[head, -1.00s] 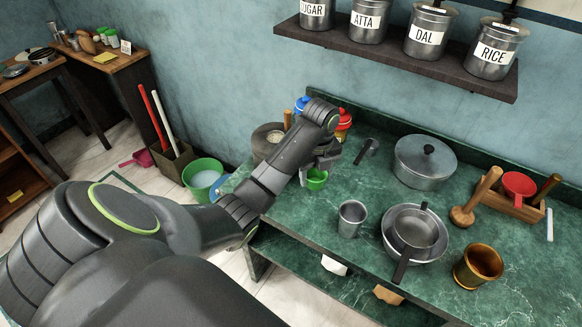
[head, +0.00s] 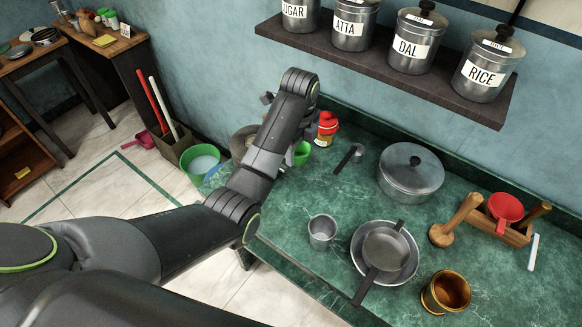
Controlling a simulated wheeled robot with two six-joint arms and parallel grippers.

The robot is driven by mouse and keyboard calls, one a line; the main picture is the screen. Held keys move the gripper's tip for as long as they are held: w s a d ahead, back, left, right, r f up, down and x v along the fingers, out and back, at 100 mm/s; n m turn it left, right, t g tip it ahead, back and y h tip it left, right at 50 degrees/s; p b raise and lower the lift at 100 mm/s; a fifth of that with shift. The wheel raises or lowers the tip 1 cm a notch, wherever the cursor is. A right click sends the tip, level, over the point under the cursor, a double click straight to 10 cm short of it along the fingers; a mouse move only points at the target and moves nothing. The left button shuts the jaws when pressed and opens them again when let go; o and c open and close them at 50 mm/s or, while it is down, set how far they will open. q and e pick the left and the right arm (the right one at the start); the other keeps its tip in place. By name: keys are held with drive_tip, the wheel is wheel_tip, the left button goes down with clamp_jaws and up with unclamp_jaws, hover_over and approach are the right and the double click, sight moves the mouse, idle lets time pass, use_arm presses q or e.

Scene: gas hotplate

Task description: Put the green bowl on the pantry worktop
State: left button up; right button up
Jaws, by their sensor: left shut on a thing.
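The green bowl (head: 301,154) shows partly, at the right side of my left forearm, over the far left part of the green marble counter (head: 345,205). My left gripper (head: 297,143) is mostly hidden behind my arm; it is shut on the bowl and seems to hold it a little above the counter. My right gripper is out of view. A wooden worktop (head: 118,50) with small jars and a yellow card stands at the back left; I cannot read whether it is the pantry one.
A red-lidded jar (head: 327,127) stands close to the bowl. A steel cup (head: 322,231), pan (head: 386,246), lidded pot (head: 411,172) and brass pot (head: 446,292) stand on the counter. A green bucket (head: 201,162) stands on the floor. A canister shelf (head: 390,70) overhangs.

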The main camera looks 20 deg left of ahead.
sight(298, 164)
use_arm(q)
drive_tip(key=f+b, duration=0.2)
drive_tip(key=s+f+b, duration=0.1)
drive_tip(key=f+b, duration=0.1)
drive_tip(key=shift+d+f+b, duration=0.15)
drive_tip(key=shift+f+b, duration=0.25)
wheel_tip(298, 164, down, 8)
drive_tip(key=shift+w+r+p, duration=0.1)
drive_tip(key=shift+p, duration=0.45)
drive_tip(key=shift+f, duration=0.2)
drive_tip(key=a, duration=0.1)
drive_tip(key=w+a+p, duration=0.1)
drive_tip(key=a, duration=0.1)
drive_tip(key=shift+w+a+f+p, duration=0.2)
drive_tip(key=shift+a+f+p, duration=0.15)
drive_tip(key=shift+a, duration=0.05)
drive_tip(key=shift+f, duration=0.25)
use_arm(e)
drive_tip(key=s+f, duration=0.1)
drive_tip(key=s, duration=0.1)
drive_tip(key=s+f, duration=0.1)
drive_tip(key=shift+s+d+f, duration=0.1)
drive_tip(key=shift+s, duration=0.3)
use_arm(q)
drive_tip(key=shift+f, duration=0.15)
